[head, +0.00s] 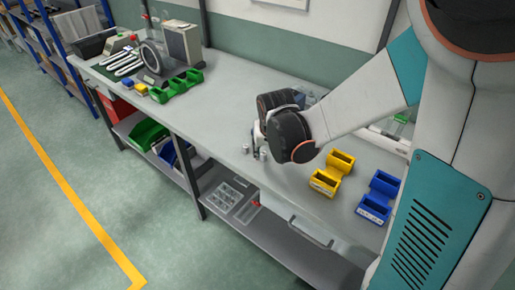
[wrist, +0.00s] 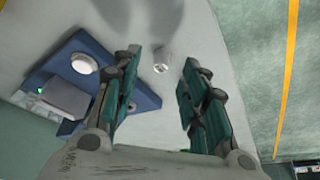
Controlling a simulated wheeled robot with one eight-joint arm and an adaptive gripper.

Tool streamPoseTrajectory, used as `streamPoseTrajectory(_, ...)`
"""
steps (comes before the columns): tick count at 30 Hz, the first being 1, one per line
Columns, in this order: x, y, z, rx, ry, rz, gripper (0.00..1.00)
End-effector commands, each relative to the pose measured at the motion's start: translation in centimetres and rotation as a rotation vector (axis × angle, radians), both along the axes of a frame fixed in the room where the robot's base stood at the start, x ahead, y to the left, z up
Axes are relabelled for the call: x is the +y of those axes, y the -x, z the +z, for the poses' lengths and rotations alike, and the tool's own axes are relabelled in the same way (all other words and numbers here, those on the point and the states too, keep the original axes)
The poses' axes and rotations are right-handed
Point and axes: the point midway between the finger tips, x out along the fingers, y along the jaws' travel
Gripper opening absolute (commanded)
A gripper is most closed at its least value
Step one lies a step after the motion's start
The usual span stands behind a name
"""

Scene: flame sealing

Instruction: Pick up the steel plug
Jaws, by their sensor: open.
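My gripper (wrist: 161,57) is open, with one green-padded finger on each side of that gap and nothing held. In the head view, two small silvery cylinders show near the bench's front edge, one on the left (head: 245,149) and one on the right (head: 263,154). I cannot tell which of them is the plug. My gripper is mostly hidden behind my dark wrist in the head view.
A blue plate (wrist: 65,55) with a white round piece (wrist: 84,63) and a grey box (wrist: 68,97) lie beside the left finger. Yellow bins (head: 333,174) and blue bins (head: 378,197) stand right on the bench (head: 215,112); green bins (head: 178,86) stand left. The bench edge is close.

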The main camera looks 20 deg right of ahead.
Motion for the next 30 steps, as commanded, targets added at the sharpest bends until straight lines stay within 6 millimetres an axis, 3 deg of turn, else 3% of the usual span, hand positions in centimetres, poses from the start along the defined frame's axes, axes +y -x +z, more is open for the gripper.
streamPoseTrajectory(7,0.0,-0.8,-1.3,0.0,0.0,0.0,0.4)
streamPoseTrajectory(15,0.0,-2.8,-4.5,0.0,0.0,-0.001,0.4)
streamPoseTrajectory(23,0.0,-2.9,-4.6,0.0,0.0,0.0,0.4)
streamPoseTrajectory(28,0.0,-2.9,-4.6,0.0,0.0,0.0,0.04)
streamPoseTrajectory(30,0.0,-2.9,-4.6,0.0,0.0,0.0,0.0)
